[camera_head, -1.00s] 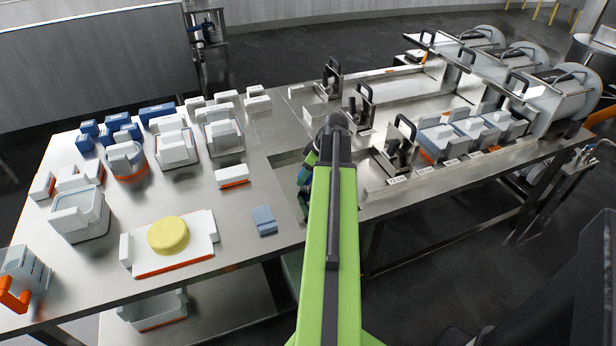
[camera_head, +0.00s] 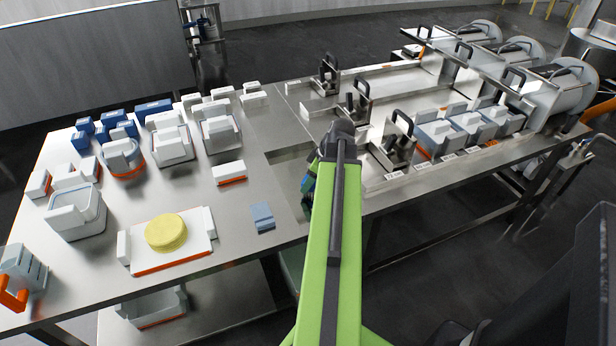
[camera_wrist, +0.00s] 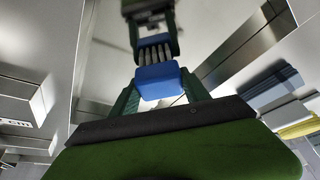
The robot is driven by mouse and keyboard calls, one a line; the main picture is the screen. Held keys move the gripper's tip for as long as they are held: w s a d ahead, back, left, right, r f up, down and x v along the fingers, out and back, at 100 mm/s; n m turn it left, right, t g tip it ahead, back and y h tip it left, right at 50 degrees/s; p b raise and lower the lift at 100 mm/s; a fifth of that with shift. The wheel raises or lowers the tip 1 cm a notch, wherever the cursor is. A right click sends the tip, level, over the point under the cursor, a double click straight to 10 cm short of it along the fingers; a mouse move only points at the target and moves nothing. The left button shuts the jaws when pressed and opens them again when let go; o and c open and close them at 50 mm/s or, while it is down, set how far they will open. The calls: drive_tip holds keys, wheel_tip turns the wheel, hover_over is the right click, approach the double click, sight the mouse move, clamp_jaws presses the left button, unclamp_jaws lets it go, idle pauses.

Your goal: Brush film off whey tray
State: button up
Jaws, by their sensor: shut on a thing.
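My gripper (camera_wrist: 160,84) is shut on a blue brush (camera_wrist: 160,80) with dark bristles. In the head view my green arm hides most of the gripper (camera_head: 308,186), and the brush cannot be made out clearly. The whey tray (camera_head: 284,158) appears to be the shallow steel recess in the table, partly behind my arm. In the wrist view the brush is over the tray's shiny floor (camera_wrist: 205,40), which mirrors the gripper. I cannot tell whether the bristles touch it. No film can be clearly told from reflections.
Left on the steel table (camera_head: 110,215) are a yellow cheese (camera_head: 166,232) on a white board, a blue-grey block (camera_head: 262,217) and several white moulds. Upright black-handled fixtures (camera_head: 401,140) and grey drum-ended machines (camera_head: 556,95) stand at right.

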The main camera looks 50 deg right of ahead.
drive_tip(key=shift+s+a, duration=0.5)
drive_tip(key=shift+s, duration=0.3)
wheel_tip(320, 180, up, 6)
drive_tip(key=p, duration=0.6)
wheel_tip(320, 180, up, 3)
drive_tip(key=p, duration=0.3)
drive_tip(key=shift+r, duration=0.15)
